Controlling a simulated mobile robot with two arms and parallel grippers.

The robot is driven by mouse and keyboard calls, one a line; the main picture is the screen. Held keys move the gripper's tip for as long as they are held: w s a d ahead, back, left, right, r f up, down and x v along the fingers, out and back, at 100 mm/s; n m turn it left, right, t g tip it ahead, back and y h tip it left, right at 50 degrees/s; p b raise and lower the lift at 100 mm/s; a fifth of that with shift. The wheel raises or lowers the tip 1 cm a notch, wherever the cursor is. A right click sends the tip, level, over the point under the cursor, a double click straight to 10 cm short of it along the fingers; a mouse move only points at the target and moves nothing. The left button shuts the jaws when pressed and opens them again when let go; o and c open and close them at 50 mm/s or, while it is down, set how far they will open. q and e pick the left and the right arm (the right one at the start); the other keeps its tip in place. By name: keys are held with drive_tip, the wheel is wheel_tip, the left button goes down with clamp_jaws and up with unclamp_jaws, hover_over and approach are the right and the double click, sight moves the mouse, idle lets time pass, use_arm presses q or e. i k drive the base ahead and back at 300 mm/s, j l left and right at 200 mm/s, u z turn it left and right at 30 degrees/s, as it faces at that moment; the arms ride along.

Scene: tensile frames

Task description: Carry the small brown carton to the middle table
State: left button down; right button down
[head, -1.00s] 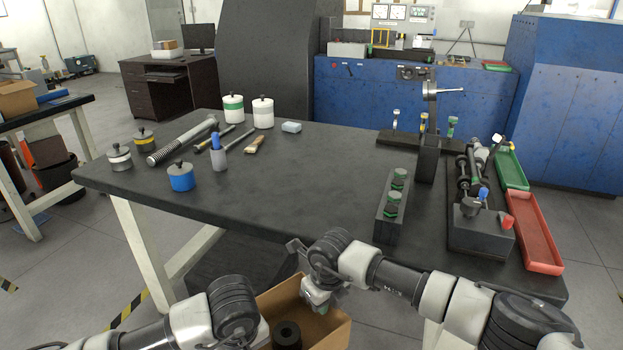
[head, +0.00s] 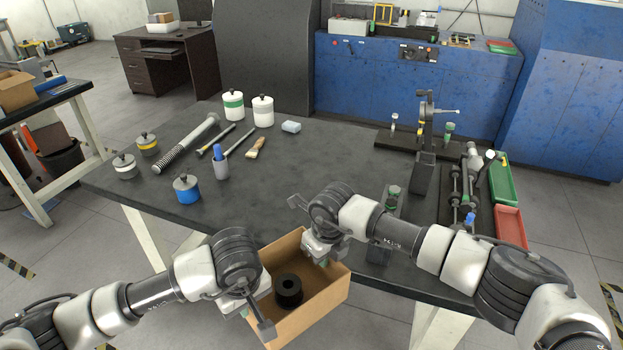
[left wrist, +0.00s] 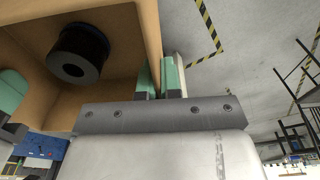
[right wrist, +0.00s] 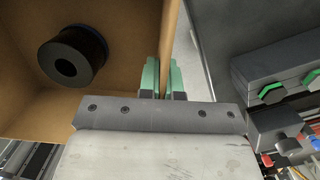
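The small brown carton (head: 318,300) is open at the top and hangs in front of the dark table (head: 330,200), its far corner overlapping the table's front edge in the head view. A black ring-shaped part (head: 288,290) lies inside it. My left gripper (left wrist: 159,78) is shut on the carton's wall, with green fingers on either side of it. My right gripper (right wrist: 164,75) is shut on the opposite wall, which shows between its green fingers. The carton's underside is hidden.
On the dark table stand a blue pot (head: 187,190), white pots, a long bolt (head: 187,144) and a brush at the left. Fixtures and a red tray (head: 510,225) fill the right. The table's middle is clear. Another carton (head: 15,92) sits on the left-hand table.

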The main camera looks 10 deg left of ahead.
sight(310, 193)
drive_tip(key=i, duration=1.3)
